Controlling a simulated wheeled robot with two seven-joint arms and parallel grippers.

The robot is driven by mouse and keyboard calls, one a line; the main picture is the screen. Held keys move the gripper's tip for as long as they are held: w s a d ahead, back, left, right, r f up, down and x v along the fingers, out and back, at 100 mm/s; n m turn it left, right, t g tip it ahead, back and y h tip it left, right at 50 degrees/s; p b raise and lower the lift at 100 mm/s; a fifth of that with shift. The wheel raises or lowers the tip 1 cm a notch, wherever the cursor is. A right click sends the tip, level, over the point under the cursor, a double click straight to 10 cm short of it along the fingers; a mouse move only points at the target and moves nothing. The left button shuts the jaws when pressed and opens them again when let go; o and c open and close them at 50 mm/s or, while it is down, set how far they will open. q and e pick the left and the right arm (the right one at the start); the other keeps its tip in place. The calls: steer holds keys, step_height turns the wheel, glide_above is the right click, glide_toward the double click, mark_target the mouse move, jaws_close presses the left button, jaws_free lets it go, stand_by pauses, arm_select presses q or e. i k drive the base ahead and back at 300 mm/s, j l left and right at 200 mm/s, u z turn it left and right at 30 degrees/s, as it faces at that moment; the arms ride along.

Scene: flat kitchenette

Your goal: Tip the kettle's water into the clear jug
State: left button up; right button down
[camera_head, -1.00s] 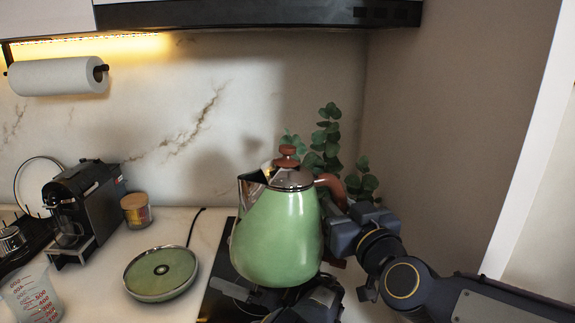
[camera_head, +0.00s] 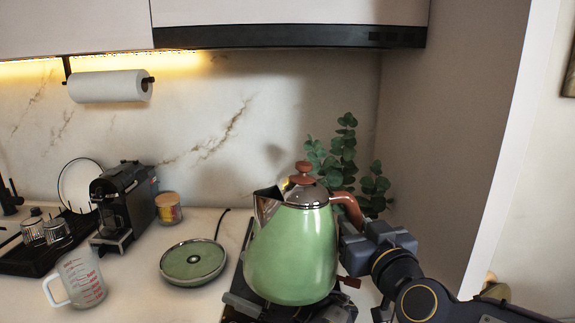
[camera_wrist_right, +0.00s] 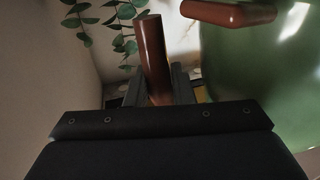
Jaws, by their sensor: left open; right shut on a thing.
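The green kettle (camera_head: 290,252), with a steel spout, domed lid and brown handle, is upright in the head view, its spout pointing left. My right gripper (camera_head: 350,238) is shut on its brown handle (camera_wrist_right: 152,55), seen between the fingers in the wrist view. My left gripper (camera_head: 288,308) is open under the kettle's bottom, partly hidden by it; I cannot tell whether it touches. The clear jug (camera_head: 83,283) with red markings stands upright on the counter at lower left, its handle to the left. The water inside the kettle is not visible.
A round green kettle base (camera_head: 193,262) lies between jug and kettle. A black coffee machine (camera_head: 125,205), a candle jar (camera_head: 169,208) and a dark tray (camera_head: 45,262) with glasses stand behind. A plant (camera_head: 345,165) is behind the kettle.

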mark_target(79, 271)
steer(key=k+j, duration=0.15)
steer(key=k, duration=0.2)
steer(key=k+j, duration=0.15)
steer(key=k, duration=0.25)
steer(key=k+j, duration=0.1)
steer(key=k, duration=0.25)
